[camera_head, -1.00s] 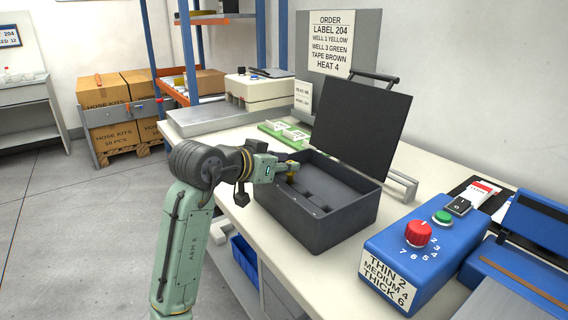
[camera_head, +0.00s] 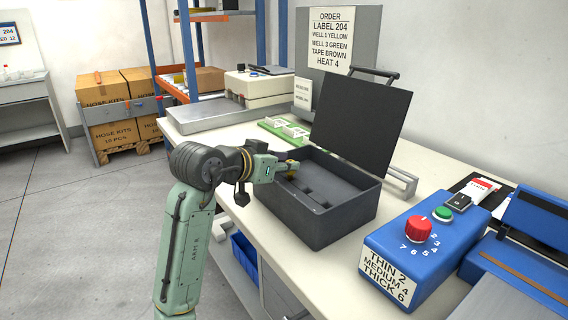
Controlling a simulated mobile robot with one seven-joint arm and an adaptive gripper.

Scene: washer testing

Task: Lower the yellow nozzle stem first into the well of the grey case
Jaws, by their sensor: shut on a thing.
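The grey case (camera_head: 318,232) stands open on the bench, its dark lid (camera_head: 362,125) tilted up at the back. Its inside shows dark recessed wells. My gripper (camera_head: 287,168) is over the left end of the case and is shut on the yellow nozzle (camera_head: 291,166). Only a small yellow part of the nozzle shows at the fingertips. Its stem is hard to make out, and I cannot tell whether it is inside a well.
A blue heat unit (camera_head: 412,245) with a red knob (camera_head: 418,229) and green button stands right of the case. A green tray (camera_head: 275,134) with white pieces lies behind it. An order sign (camera_head: 331,38) hangs at the back.

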